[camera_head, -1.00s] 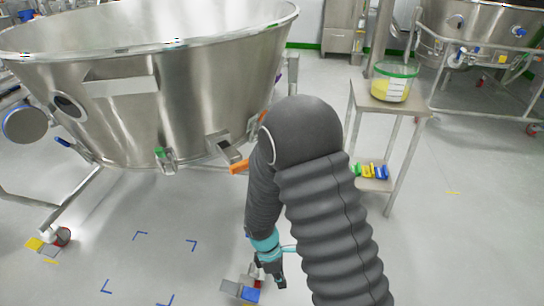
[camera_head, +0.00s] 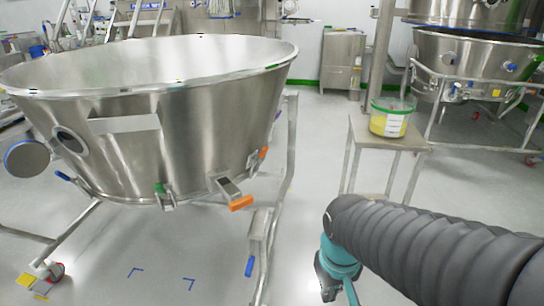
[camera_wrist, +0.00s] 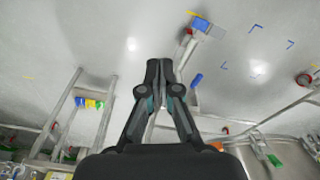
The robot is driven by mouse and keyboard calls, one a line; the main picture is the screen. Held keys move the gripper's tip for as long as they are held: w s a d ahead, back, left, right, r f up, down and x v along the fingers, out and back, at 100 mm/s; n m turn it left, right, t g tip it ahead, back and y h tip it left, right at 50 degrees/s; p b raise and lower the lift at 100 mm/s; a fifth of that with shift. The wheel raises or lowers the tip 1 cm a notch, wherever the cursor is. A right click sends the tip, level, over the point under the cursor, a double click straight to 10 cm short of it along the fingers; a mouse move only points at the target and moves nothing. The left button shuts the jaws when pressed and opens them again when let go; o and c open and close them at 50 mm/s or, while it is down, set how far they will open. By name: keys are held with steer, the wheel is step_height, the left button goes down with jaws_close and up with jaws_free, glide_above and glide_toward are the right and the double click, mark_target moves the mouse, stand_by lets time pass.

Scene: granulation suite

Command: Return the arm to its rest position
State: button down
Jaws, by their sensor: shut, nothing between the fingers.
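My gripper (camera_wrist: 159,66) points at the grey floor in the wrist view, its two dark fingers together and nothing between them. In the head view my gripper (camera_head: 328,290) is low at the right of centre, partly cut off by the bottom edge. My arm, in a dark ribbed sleeve, comes in from the right edge and is bent at a rounded joint. The gripper touches nothing that I can see.
A large steel bowl (camera_head: 170,140) on a wheeled frame (camera_head: 290,180) stands at the left. A small steel table (camera_head: 365,135) holds a green-rimmed tub (camera_head: 391,117) of yellow material. Another steel vessel (camera_head: 450,60) stands at the back right. Floor between them is clear.

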steer(key=s+d+r+m+t, duration=0.2)
steer(key=s+d+r+t, duration=0.2)
steer(key=r, duration=0.5)
steer(key=shift+d, duration=0.25)
stand_by(0.7)
